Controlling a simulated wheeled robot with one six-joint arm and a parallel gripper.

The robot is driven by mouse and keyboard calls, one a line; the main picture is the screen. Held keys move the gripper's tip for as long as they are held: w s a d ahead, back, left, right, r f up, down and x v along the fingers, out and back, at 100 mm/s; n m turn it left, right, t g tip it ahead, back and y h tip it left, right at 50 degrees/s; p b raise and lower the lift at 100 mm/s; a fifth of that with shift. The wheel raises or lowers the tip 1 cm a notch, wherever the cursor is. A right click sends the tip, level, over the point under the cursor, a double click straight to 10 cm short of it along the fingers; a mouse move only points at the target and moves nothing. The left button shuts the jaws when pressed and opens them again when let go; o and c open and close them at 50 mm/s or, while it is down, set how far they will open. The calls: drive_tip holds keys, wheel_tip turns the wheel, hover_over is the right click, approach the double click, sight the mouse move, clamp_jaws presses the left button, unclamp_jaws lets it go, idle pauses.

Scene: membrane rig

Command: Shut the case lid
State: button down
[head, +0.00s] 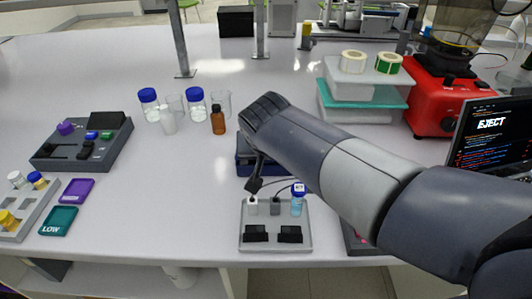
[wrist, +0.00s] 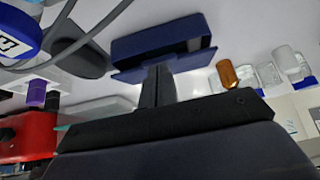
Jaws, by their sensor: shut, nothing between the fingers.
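The dark blue case (head: 243,168) sits mid-table in the head view, largely hidden behind my arm. In the wrist view the case (wrist: 150,42) shows just beyond my fingers, with a thin blue panel along its near side and a dark gap at its right end. The lid looks not flush, but I cannot tell its exact angle. My gripper (head: 255,186) points down in front of the case, its fingers shut and empty. In the wrist view the gripper (wrist: 158,72) reaches towards the case's near edge; I cannot tell whether it touches.
A grey stand (head: 276,243) with a blue-capped vial (head: 298,199) and cables is close in front of my gripper. A brown bottle (head: 218,120) and several glass containers stand behind left. A red machine (head: 437,98) and a laptop (head: 495,135) are right. Open table lies left of the case.

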drive_tip(key=shift+s+f+t+b, duration=0.25)
drive_tip(key=shift+f+t+b, duration=0.25)
drive_tip(key=shift+f+b, duration=0.35)
drive_tip(key=shift+s+b, duration=0.1)
drive_tip(key=shift+b, duration=0.6)
drive_tip(key=shift+s+f+b, duration=0.15)
drive_tip(key=shift+f+b, duration=0.1)
drive_tip(key=shift+b, duration=0.15)
drive_tip(key=shift+r, duration=0.1)
drive_tip(key=w+r+p+v, duration=0.1)
drive_tip(key=p+v, duration=0.3)
drive_tip(key=v, duration=1)
drive_tip(key=shift+w+r+p, duration=0.2)
drive_tip(key=shift+w+p, duration=0.1)
drive_tip(key=shift+w, duration=0.1)
drive_tip(key=shift+f, duration=0.1)
